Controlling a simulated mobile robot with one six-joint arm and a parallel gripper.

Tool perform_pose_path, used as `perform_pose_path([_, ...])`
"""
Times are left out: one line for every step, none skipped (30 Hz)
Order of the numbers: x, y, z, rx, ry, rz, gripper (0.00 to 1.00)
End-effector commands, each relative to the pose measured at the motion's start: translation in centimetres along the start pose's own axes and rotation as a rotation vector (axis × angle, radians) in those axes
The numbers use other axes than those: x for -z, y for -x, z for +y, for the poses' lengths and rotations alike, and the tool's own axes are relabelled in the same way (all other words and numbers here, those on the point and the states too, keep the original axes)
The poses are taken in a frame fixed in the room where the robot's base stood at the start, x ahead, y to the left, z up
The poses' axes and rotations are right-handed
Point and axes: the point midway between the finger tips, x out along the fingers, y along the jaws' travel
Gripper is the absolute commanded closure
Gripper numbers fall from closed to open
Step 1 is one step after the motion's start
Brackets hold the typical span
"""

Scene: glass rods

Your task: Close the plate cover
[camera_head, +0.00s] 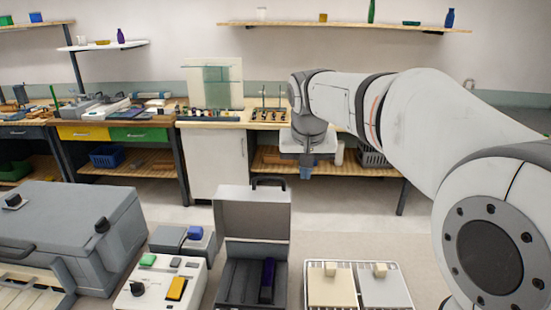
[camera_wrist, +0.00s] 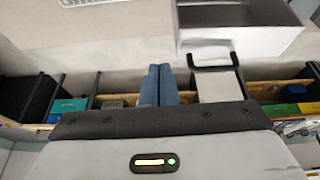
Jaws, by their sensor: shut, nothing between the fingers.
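The likely plate cover is the upright grey lid (camera_head: 252,212) of an open grey case (camera_head: 232,298) at the lower middle of the head view. A dark handle (camera_head: 268,181) stands on the lid's top edge. It also seems to show in the wrist view as a dark bar (camera_wrist: 213,69). Inside the case is a dark block (camera_head: 267,281). My gripper (camera_head: 306,172) points down, up and right of the handle in the head view, apart from it. In the wrist view its blue fingers (camera_wrist: 158,85) are together and hold nothing.
A tray (camera_head: 306,265) with two knobbed plates lies right of the case. A white device with buttons (camera_head: 158,285) and a large grey machine (camera_head: 85,225) stand left. The bench (camera_head: 225,122) with a white cabinet (camera_head: 218,160) is behind. Space around my gripper looks clear.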

Motion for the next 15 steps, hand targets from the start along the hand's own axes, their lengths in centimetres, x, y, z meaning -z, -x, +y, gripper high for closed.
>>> perform_pose_path([2.5, 0.3, -1.9, 0.002, 0.002, 0.008, 1.00])
perform_pose_path([3.7, 0.4, -2.9, 0.002, -0.001, 0.015, 1.00])
perform_pose_path([5.1, 0.5, -4.0, 0.002, -0.005, 0.025, 1.00])
perform_pose_path([5.9, 0.6, -4.9, 0.002, -0.007, 0.029, 1.00])
perform_pose_path([6.7, 0.6, -5.6, 0.002, -0.010, 0.035, 1.00])
perform_pose_path([7.6, 0.6, -6.5, 0.004, -0.015, 0.042, 1.00])
perform_pose_path([8.1, 0.6, -7.1, 0.005, -0.016, 0.046, 1.00])
perform_pose_path([8.6, 0.6, -7.5, 0.005, -0.018, 0.049, 1.00])
perform_pose_path([9.0, 0.6, -8.0, 0.005, -0.022, 0.053, 1.00])
perform_pose_path([9.3, 0.6, -8.3, 0.005, -0.023, 0.055, 1.00])
perform_pose_path([9.5, 0.6, -8.5, 0.005, -0.024, 0.057, 1.00])
perform_pose_path([9.7, 0.4, -8.7, 0.005, -0.025, 0.058, 1.00])
perform_pose_path([9.8, 0.3, -8.8, 0.005, -0.025, 0.059, 1.00])
perform_pose_path([9.8, 0.0, -8.8, 0.004, -0.026, 0.058, 1.00])
perform_pose_path([9.8, -0.3, -8.8, 0.004, -0.026, 0.058, 1.00])
